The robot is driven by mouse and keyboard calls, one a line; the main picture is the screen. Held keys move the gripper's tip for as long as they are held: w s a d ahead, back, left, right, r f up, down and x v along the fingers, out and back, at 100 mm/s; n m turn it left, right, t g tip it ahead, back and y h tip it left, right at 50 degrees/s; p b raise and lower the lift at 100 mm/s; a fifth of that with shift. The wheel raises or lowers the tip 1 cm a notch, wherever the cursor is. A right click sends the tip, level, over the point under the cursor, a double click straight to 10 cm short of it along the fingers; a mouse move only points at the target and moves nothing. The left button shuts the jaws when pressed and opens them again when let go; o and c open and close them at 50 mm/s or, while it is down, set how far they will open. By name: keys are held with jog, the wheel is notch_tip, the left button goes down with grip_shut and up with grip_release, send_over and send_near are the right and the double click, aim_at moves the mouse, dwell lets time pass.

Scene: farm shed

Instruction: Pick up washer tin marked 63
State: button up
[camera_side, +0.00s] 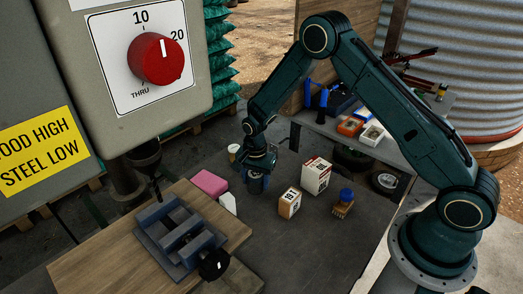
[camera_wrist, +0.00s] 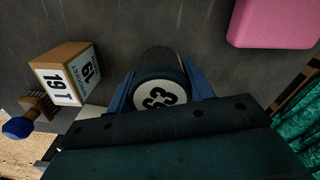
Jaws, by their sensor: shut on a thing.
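The washer tin marked 63 is a dark round tin with a white number disc on top (camera_wrist: 157,97). In the wrist view it stands between the two blue fingers of my gripper (camera_wrist: 162,82). My gripper is shut on it, one finger at each side. In the side view my gripper (camera_side: 258,166) points down from above, and the tin (camera_side: 256,184) shows below it, at or just above the dark table. I cannot tell whether its base touches the table. Its number is not readable in the side view, and my gripper hides part of its top.
A box marked 19 (camera_side: 289,204), a larger white and red box (camera_side: 316,175) and a blue-handled brush (camera_side: 343,204) stand to the right. A pink block (camera_side: 209,184) and a white piece (camera_side: 228,202) lie to the left. A wooden board with a blue-grey vise (camera_side: 180,235) is at front left.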

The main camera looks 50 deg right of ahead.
aim_at(255, 173)
notch_tip(255, 173, up, 17)
dwell(0.4)
jog(key=shift+w, duration=0.1)
dwell(0.5)
